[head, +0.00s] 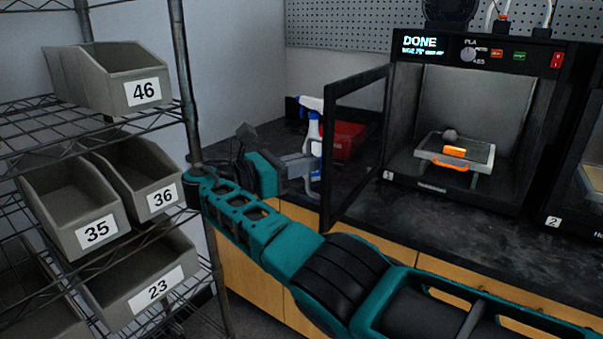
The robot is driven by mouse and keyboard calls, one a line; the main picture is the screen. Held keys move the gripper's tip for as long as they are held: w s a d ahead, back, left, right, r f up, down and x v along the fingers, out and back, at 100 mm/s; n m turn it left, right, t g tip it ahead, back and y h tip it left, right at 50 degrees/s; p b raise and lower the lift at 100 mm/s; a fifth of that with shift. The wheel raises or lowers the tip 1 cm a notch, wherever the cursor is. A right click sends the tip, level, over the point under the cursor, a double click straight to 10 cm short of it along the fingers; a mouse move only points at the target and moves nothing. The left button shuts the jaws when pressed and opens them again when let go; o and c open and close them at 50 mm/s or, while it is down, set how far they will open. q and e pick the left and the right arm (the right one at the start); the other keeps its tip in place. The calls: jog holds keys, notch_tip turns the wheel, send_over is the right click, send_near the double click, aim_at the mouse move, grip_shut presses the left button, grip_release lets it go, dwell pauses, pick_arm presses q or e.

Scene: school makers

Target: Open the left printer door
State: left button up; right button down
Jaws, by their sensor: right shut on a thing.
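The left printer (488,47), marked 1, stands on the dark counter with its display reading DONE. Its dark-framed, see-through door (357,85) stands open, swung out from the printer's left side toward me. Inside, the print bed (478,152) holds a small grey and orange piece. My right arm reaches across the front from the lower right. Its gripper (303,166) points back to the right and is shut at the door's free edge. The exact grip on the door is hard to see. My left gripper is not in view.
A wire shelf with numbered grey bins (110,78) stands close on the left. A spray bottle (312,128) and a red container (345,140) sit behind the door. A second printer, marked 2 (566,205), is at the right edge.

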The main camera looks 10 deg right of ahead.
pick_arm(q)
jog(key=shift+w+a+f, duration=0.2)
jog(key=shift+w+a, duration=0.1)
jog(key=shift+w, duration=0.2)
pick_arm(e)
jog(key=shift+w+d+r+g, duration=0.1)
jog(key=shift+w+r+g, duration=0.15)
jog(key=shift+w, duration=0.25)
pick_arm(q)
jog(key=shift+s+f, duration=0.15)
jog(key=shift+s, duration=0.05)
pick_arm(e)
jog(key=c, duration=1.6)
grip_release()
jog(key=shift+o, duration=1.4)
jog(key=shift+d+f, duration=0.15)
jog(key=shift+o, duration=0.7)
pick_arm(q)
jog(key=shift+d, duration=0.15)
pick_arm(e)
jog(key=shift+f, duration=0.1)
